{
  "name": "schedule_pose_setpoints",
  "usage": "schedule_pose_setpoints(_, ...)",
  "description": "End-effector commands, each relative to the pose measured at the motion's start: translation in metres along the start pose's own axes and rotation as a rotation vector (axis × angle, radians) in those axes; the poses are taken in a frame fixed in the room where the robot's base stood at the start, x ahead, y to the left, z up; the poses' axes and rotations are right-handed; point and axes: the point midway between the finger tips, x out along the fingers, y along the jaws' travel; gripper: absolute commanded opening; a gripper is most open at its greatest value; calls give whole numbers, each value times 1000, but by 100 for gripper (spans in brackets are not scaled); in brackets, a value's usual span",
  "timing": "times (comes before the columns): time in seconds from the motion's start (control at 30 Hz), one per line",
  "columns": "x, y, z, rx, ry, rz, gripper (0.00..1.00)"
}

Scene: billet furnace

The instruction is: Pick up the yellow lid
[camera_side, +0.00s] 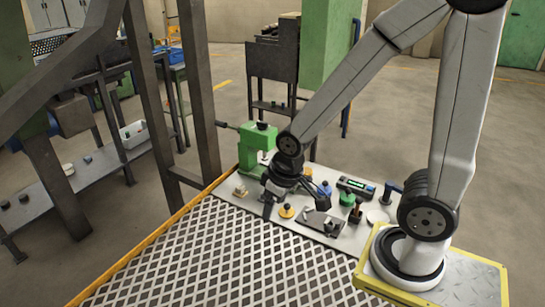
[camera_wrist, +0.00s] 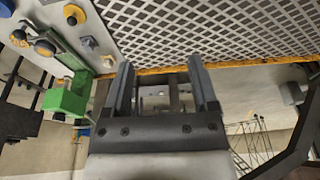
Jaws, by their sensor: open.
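A round yellow lid (camera_side: 287,211) with a dark knob lies on the light bench strip next to the grating. It also shows near the top left of the wrist view (camera_wrist: 74,14). A second yellow-orange round piece (camera_side: 307,172) is farther back; it shows in the wrist view too (camera_wrist: 44,47), partly covered by a dark part. My gripper (camera_side: 295,203) is open above the bench. In the side view its fingers appear on either side of the first lid. In the wrist view nothing is between the fingers (camera_wrist: 160,75), and the lid is well left of them.
A green vise (camera_side: 258,143) stands at the bench's back left, with a pale block (camera_side: 240,191) in front. A blue piece (camera_side: 325,188), a green lid (camera_side: 347,198), a device with a display (camera_side: 356,186) and a dark plate (camera_side: 324,222) crowd the right. The grating (camera_side: 210,255) is clear.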

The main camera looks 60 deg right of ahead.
Motion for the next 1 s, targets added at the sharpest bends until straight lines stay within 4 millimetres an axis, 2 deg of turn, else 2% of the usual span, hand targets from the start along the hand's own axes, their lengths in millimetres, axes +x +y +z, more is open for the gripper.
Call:
schedule_pose_setpoints(0.27,8,11,-10,93,-10,-1,75)
schedule_pose_setpoints(0.47,28,39,-28,306,-30,-5,75)
schedule_pose_setpoints(0.73,70,99,-50,688,-52,-7,75)
schedule_pose_setpoints(1.0,119,168,-51,1073,-63,-5,75)
